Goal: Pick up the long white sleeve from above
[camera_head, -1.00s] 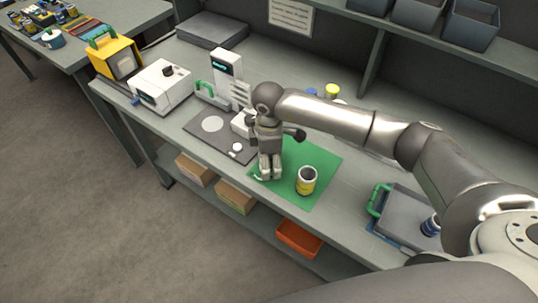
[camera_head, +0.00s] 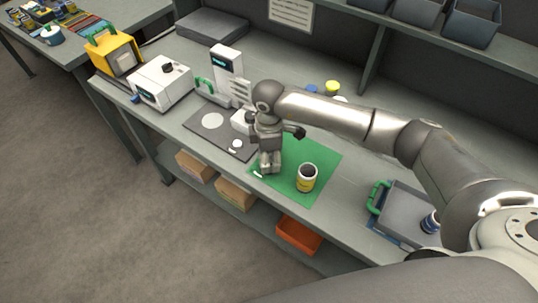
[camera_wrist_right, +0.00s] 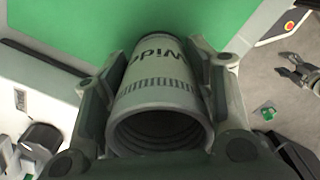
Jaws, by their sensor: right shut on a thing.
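My right gripper (camera_head: 270,170) points down over the left part of the green mat (camera_head: 315,155). In the right wrist view its two fingers (camera_wrist_right: 158,95) are shut on the long white sleeve (camera_wrist_right: 155,92), one on each side. The sleeve looks whitish grey in shadow, with dark lettering and a band of ticks, its hollow round end facing the camera. In the head view the gripper mostly hides it, and I cannot tell whether it touches the mat. A small dark pronged shape at the wrist view's right may be my left gripper, too small to judge.
A yellow and white can (camera_head: 306,178) stands on the mat, right of the gripper. A dark plate (camera_head: 213,124) and a white instrument (camera_head: 226,66) are to the left. A grey tray (camera_head: 405,215) with a green handle is at the right. Orange bin (camera_head: 298,235) below.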

